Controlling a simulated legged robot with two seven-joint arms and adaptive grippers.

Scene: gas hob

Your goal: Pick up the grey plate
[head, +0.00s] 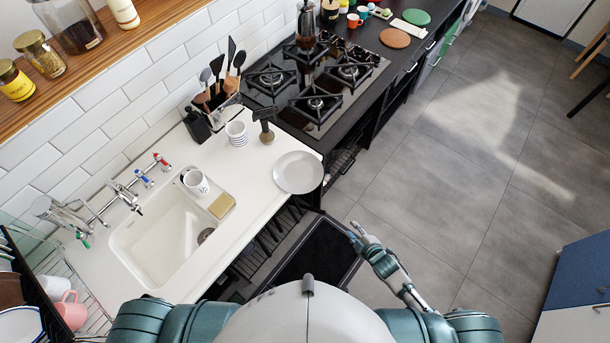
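The grey plate (298,173) lies flat on the white worktop, near its front right corner beside the hob counter. It looks empty. My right gripper (356,232) is below and to the right of the plate in the picture, over the floor and a dark mat, apart from the plate. Its fingers are small here, and I cannot tell whether they are open or shut. My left gripper is out of view; only part of my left arm shows at the bottom edge.
A white sink (160,250) with a mug and sponge at its rim lies left of the plate. A striped cup (237,133) and a utensil holder (217,109) stand behind the plate. The gas hob (315,85) is beyond.

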